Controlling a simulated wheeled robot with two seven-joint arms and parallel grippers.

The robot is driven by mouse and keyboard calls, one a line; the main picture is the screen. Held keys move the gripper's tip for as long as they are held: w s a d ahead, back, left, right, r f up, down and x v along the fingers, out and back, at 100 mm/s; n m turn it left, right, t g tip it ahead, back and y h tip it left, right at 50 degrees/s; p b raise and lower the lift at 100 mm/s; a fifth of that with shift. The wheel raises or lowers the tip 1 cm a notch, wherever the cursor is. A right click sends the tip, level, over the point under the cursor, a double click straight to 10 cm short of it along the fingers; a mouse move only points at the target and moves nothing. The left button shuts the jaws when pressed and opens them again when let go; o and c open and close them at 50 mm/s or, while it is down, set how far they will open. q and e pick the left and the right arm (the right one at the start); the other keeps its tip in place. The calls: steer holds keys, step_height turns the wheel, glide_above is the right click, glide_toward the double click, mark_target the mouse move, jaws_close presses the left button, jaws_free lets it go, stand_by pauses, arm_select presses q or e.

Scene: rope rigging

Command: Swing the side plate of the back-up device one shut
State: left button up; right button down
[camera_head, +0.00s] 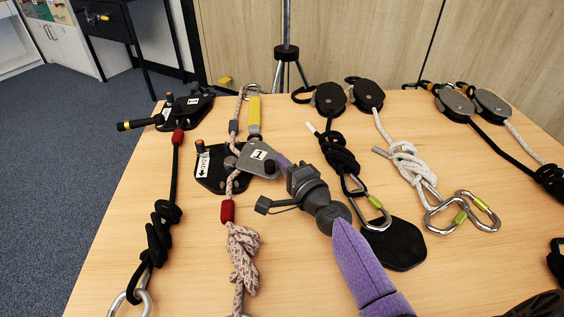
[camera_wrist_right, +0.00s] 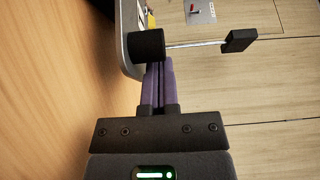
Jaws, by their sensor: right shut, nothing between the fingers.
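The back-up device (camera_head: 208,172) lies on the table, with a pale patterned rope running over its black body. Its grey side plate (camera_head: 250,166), marked 1, is swung out to the right, so the body shows at left. My right gripper (camera_head: 282,163) is shut and empty at the plate's right end. In the right wrist view the purple fingertips (camera_wrist_right: 157,72) are right by a black cylindrical knob (camera_wrist_right: 147,44) at the edge of the grey plate (camera_wrist_right: 130,68). I cannot tell whether they touch it. My left gripper is not in view.
Another black device (camera_head: 178,117) with a black rope lies to the left. A yellow piece (camera_head: 254,115) is just behind the plate. Pulleys (camera_head: 330,98), knotted ropes, carabiners (camera_head: 445,215) and a black pad (camera_head: 403,250) lie to the right. Bare table shows at front left.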

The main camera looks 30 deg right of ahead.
mark_target(264, 170)
steer(key=a+m+h+p, duration=0.2)
steer(key=a+m+h, duration=0.1)
steer(key=a+h, duration=0.1)
steer(key=shift+a+r+h, duration=0.1)
steer(key=shift+a+h, duration=0.15)
steer(key=shift+h, duration=0.15)
steer(key=shift+w+a, duration=0.1)
steer(key=shift+a, duration=0.1)
